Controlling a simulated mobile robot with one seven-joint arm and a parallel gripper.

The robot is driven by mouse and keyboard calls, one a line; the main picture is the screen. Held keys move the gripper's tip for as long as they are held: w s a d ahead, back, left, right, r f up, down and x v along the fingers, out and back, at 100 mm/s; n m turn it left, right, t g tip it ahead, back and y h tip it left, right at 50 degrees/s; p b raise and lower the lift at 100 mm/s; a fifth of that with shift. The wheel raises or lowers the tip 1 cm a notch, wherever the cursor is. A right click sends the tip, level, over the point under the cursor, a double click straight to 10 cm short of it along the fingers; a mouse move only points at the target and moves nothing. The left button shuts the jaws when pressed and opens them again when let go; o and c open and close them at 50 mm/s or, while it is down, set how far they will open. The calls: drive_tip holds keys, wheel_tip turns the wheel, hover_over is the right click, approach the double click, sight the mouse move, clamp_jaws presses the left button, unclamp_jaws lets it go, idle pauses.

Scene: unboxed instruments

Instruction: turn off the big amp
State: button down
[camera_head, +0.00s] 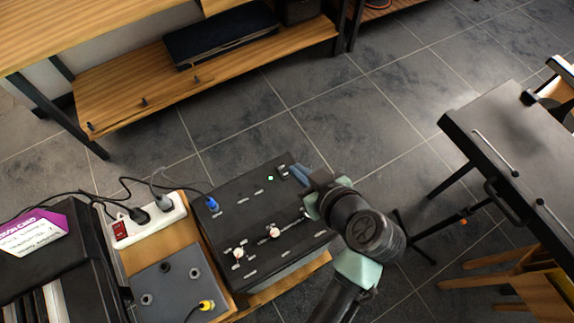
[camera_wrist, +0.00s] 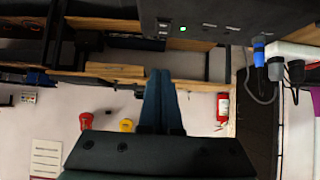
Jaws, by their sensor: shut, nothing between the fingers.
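The big amp (camera_head: 262,225) is a dark box on a wooden surface in the head view, with knobs, a blue plug and a lit green light (camera_head: 270,178). A small switch (camera_head: 283,171) sits beside the light near the far right corner. My gripper (camera_head: 297,172) is shut and empty, its blue fingers close to that corner; I cannot tell whether they touch the switch. In the wrist view the shut fingers (camera_wrist: 158,85) point up the picture, below the amp (camera_wrist: 215,14). The green light (camera_wrist: 183,29) is lit there too.
A white power strip (camera_head: 158,226) with a red switch and plugs stands left of the amp. A smaller grey box (camera_head: 172,283) with a yellow plug is in front of it. A keyboard stand (camera_head: 500,130) is at the right. Tiled floor lies open behind the amp.

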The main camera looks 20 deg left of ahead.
sight(283, 168)
drive_tip(key=x, duration=0.5)
drive_tip(key=shift+w+a+f, duration=0.2)
drive_tip(key=shift+a+f, duration=0.05)
wheel_tip(283, 168, down, 3)
drive_tip(key=shift+w+a+r, duration=0.1)
drive_tip(key=shift+r, duration=0.15)
drive_tip(key=shift+f, duration=0.75)
drive_tip(key=shift+a, duration=0.1)
drive_tip(key=shift+w+f+b, duration=0.1)
drive_tip(key=shift+f+b, duration=0.25)
drive_tip(key=shift+b, duration=0.15)
drive_tip(key=shift+a+r, duration=0.1)
drive_tip(key=shift+w+a, duration=0.1)
drive_tip(key=shift+w+a+r, duration=0.25)
drive_tip(key=shift+w+a, duration=0.15)
drive_tip(key=shift+a, duration=0.1)
